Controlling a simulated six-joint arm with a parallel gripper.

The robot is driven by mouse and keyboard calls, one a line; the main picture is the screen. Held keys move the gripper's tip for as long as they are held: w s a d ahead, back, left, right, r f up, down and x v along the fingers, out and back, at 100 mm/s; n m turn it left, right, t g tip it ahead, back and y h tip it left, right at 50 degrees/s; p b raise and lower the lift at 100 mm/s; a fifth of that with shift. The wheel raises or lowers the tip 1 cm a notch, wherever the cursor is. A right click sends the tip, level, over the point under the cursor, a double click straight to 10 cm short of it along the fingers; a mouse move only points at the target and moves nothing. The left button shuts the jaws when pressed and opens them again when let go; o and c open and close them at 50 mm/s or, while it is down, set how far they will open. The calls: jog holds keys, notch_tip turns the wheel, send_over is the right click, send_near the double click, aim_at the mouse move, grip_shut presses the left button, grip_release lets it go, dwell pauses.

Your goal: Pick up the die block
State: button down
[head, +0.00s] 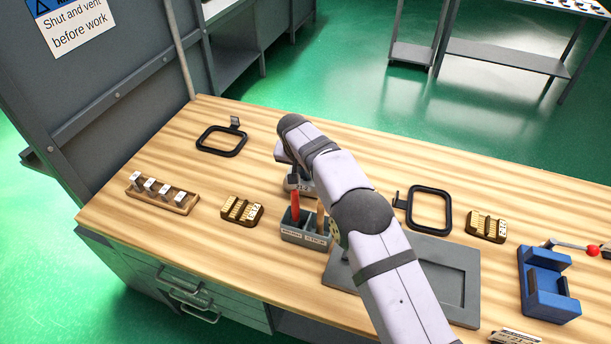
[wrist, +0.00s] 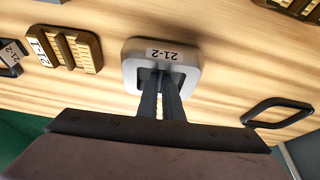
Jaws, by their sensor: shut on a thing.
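The die block is a pale grey metal block with rounded corners and a label reading 21-2. In the wrist view the block (wrist: 188,78) lies directly under my gripper (wrist: 159,78). The two dark fingers are close together and shut on it at its dark middle recess. In the head view the block (head: 297,185) shows in part beneath the end of my arm, near the middle of the wooden bench. My arm hides much of it and the fingers there. I cannot tell whether the block touches the bench or is slightly above it.
A grey holder (head: 305,236) with red and tan handles stands close in front. Brass blocks (head: 241,211) (head: 486,227), black frames (head: 222,141) (head: 429,210), a wooden rack (head: 162,193), a grey tray (head: 455,288) and a blue fixture (head: 546,285) surround it. The bench behind is clear.

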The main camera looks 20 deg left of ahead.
notch_tip(320, 180, up, 10)
jog(key=shift+b, duration=0.45)
jog(key=shift+a, duration=0.1)
notch_tip(320, 180, up, 7)
jog(key=p, duration=0.8)
dwell(0.8)
jog(key=shift+f, duration=0.1)
jog(key=shift+w, duration=0.1)
